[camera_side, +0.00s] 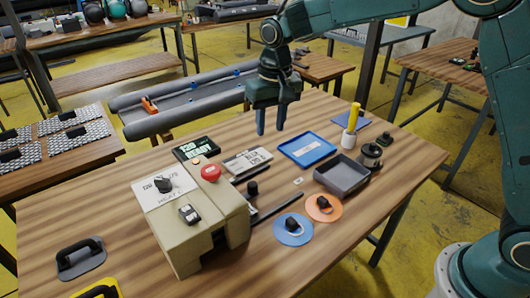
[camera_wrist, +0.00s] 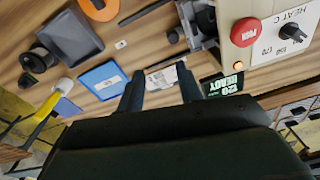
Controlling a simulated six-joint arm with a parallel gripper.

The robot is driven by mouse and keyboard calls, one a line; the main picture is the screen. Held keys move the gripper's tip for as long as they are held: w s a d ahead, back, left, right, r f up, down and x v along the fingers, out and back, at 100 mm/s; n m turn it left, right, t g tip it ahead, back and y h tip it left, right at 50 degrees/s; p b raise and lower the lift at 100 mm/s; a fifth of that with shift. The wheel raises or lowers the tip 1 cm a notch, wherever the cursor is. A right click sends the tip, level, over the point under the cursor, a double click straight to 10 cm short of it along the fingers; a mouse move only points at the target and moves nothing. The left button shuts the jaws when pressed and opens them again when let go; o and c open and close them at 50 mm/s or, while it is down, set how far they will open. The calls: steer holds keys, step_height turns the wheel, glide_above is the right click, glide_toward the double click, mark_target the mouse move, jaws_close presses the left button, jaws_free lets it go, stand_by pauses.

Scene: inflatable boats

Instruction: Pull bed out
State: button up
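A beige machine (camera_side: 190,230) with a red button (camera_side: 211,173) and a dial stands on the left of the wooden table. A black knob (camera_side: 252,188) and a dark rail (camera_side: 275,207) lie at its right side; I cannot tell which part is the bed. In the wrist view the machine (camera_wrist: 256,18) is at upper right, with a dark knob (camera_wrist: 175,36) beside it. My gripper (camera_side: 272,132) is open and empty, pointing down above the table's back half, apart from the machine. Its two fingers also show in the wrist view (camera_wrist: 161,90).
A black display (camera_side: 196,149), a label card (camera_side: 248,161), a blue tray (camera_side: 307,149), a grey tray (camera_side: 343,177), a yellow-handled tool (camera_side: 352,118), a blue disc (camera_side: 293,230) and an orange disc (camera_side: 324,208) crowd the table. The table's front right is clear. A grey inflatable boat (camera_side: 180,112) lies behind.

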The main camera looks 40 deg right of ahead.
glide_above(253, 184)
step_height(253, 184, down, 7)
steer(key=shift+w+r+g, duration=0.1)
steer(key=shift+r+g, duration=0.05)
steer(key=shift+g, duration=0.25)
steer(key=shift+f, duration=6.85)
jaws_close()
